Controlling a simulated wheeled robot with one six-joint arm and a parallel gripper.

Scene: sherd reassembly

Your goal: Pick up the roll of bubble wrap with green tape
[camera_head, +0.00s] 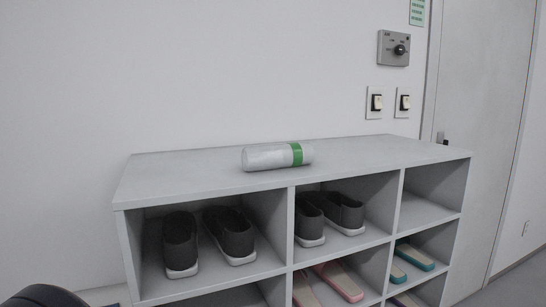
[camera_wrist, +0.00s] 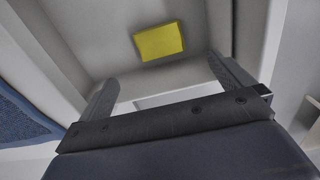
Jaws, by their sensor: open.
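The roll of bubble wrap (camera_head: 268,157) lies on its side on top of the grey shoe shelf (camera_head: 200,171). It is whitish, with a band of green tape (camera_head: 296,154) near its right end. The roll does not show in the wrist view. My gripper (camera_wrist: 165,85) shows in the wrist view with its two fingers spread apart and nothing between them. It is away from the roll. The head view does not show the gripper.
The shelf's compartments hold dark shoes (camera_head: 233,236), pink slippers (camera_head: 341,281) and teal slippers (camera_head: 415,256). A white wall (camera_head: 230,70) stands behind, with switches (camera_head: 377,103). The shelf top is clear around the roll. A yellow panel (camera_wrist: 159,41) shows in the wrist view.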

